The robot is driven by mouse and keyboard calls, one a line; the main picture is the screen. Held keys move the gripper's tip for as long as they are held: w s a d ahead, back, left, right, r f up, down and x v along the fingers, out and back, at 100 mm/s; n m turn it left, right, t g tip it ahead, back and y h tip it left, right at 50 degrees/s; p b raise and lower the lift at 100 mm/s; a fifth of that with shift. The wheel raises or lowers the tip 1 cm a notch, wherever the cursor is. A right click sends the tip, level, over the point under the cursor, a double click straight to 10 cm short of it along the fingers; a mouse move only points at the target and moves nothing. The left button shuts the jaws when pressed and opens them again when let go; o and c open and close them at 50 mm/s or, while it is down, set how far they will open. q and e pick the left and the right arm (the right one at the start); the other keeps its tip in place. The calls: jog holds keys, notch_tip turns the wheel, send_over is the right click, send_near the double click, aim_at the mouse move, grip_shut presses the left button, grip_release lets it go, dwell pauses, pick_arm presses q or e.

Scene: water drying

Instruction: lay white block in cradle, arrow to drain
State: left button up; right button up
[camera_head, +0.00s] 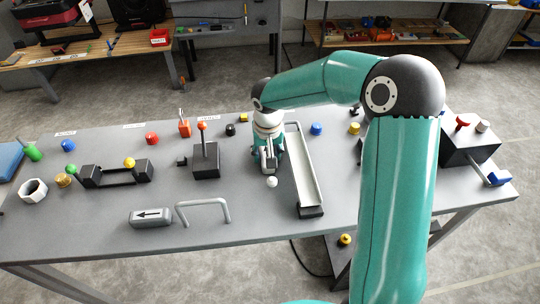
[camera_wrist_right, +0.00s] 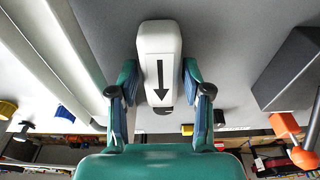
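The white block (camera_wrist_right: 160,50), with a black arrow on its face, lies between the fingers of my right gripper (camera_wrist_right: 159,85) in the right wrist view. The arrow points down in that picture. The fingers stand close along both its sides; whether they press on it cannot be told. In the head view my right gripper (camera_head: 268,162) points down at the table, left of a long pale channel (camera_head: 305,170). A small round white shape (camera_head: 272,182) shows just in front of it. A black two-block fixture joined by rods (camera_head: 118,174), possibly the cradle, stands at left. My left gripper is not in view.
A grey arrow block (camera_head: 150,217) and a grey handle (camera_head: 203,207) lie at the front. A black box with an orange-tipped lever (camera_head: 206,160) stands left of my right gripper. Coloured knobs are scattered behind. The front-left tabletop is mostly clear.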

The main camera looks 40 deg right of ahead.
grip_shut()
jog(key=shift+r, duration=0.2)
